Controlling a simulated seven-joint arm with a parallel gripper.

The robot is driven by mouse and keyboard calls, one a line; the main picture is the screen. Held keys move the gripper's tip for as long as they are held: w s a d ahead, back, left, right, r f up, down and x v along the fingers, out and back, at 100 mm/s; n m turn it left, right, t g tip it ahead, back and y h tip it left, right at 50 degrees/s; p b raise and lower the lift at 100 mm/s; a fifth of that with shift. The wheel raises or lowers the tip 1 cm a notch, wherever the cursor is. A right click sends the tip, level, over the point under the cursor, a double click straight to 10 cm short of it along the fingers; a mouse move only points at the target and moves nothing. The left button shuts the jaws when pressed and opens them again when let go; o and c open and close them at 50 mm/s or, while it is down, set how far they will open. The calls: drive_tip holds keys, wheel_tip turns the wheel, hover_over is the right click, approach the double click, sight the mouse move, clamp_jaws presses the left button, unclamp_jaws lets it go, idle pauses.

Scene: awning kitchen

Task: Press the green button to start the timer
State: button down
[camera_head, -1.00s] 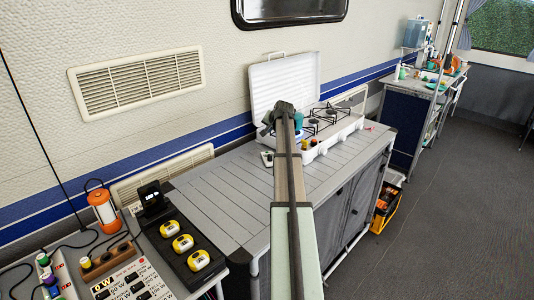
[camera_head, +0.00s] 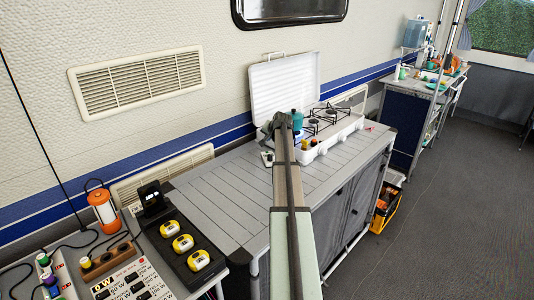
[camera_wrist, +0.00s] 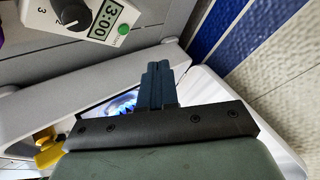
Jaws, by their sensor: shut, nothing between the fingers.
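The timer (camera_wrist: 105,14) is a white device with a dark dial and a display reading 3:00, at the top of the wrist view. Its round green button (camera_wrist: 123,29) sits beside the display and is uncovered. My gripper (camera_wrist: 158,66) is shut and empty, with its dark blue fingers together. In the wrist picture the fingertips are below and right of the button, apart from it. In the head view my arm hides the fingers. A small pale device (camera_head: 267,158), perhaps the timer, lies on the counter left of my arm.
A yellow knob (camera_wrist: 47,151) shows in the wrist view. The slatted counter (camera_head: 225,195) is clear on the left.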

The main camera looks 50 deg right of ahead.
drive_tip(key=shift+f, duration=2)
drive_tip(key=shift+f, duration=0.1)
idle(0.6)
drive_tip(key=shift+f, duration=0.35)
drive_tip(key=shift+f, duration=0.3)
idle(0.6)
drive_tip(key=shift+r, duration=0.15)
idle(0.3)
drive_tip(key=shift+r, duration=0.6)
drive_tip(key=shift+r, duration=2.5)
